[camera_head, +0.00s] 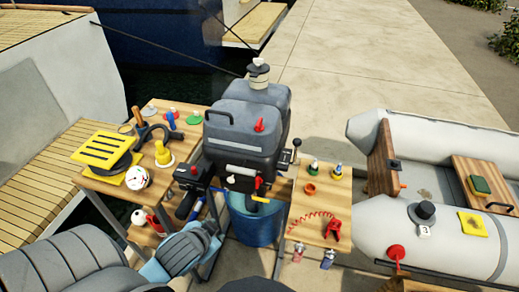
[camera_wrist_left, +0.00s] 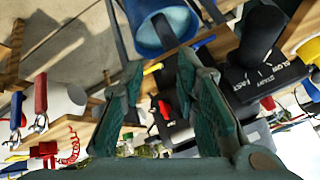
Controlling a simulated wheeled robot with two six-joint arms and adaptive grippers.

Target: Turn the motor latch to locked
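The grey outboard motor (camera_head: 240,135) stands upright in the middle of the head view. A red lever (camera_head: 259,125) sits on its cowl, and a yellow lever with a red part (camera_head: 258,188) is lower on its front. I cannot tell for certain which is the latch. In the left wrist view, my left gripper (camera_wrist_left: 165,90) has its teal fingers spread and nothing held between them. A red lever on a dark panel (camera_wrist_left: 165,108) appears in the gap, beyond the fingers. I cannot make out contact. My right gripper is not seen.
The black tiller handle (camera_head: 186,204) sticks out left of the motor. A blue bucket (camera_head: 255,222) stands below it. The left wooden table (camera_head: 100,182) is crowded; the right one (camera_head: 305,228) holds a red clamp (camera_head: 332,230) with a coiled cord. An inflatable boat (camera_head: 450,240) lies right.

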